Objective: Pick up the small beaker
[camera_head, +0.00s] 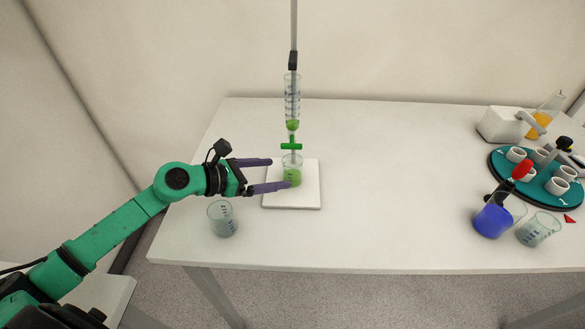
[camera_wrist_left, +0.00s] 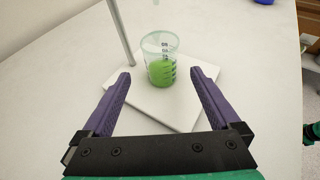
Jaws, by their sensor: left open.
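A small beaker (camera_head: 292,176) with green liquid stands upright on a white base plate (camera_head: 305,198) under a clear graduated tube (camera_head: 292,100) with a green valve. In the left wrist view the beaker (camera_wrist_left: 160,70) stands just beyond and between my fingertips. My left gripper (camera_head: 281,173) comes in from the left, open and empty, its purple fingers pointing at the beaker. In the left wrist view my gripper (camera_wrist_left: 159,80) shows both fingers spread wide, apart from the beaker. My right gripper is not in view.
An empty beaker (camera_head: 222,219) stands near the left front of the table (camera_head: 400,180). At the right are a flask of blue liquid (camera_head: 491,221), another beaker (camera_head: 538,230), a teal round rack (camera_head: 535,190) with white cups, and a white device (camera_head: 500,124). The table's middle is clear.

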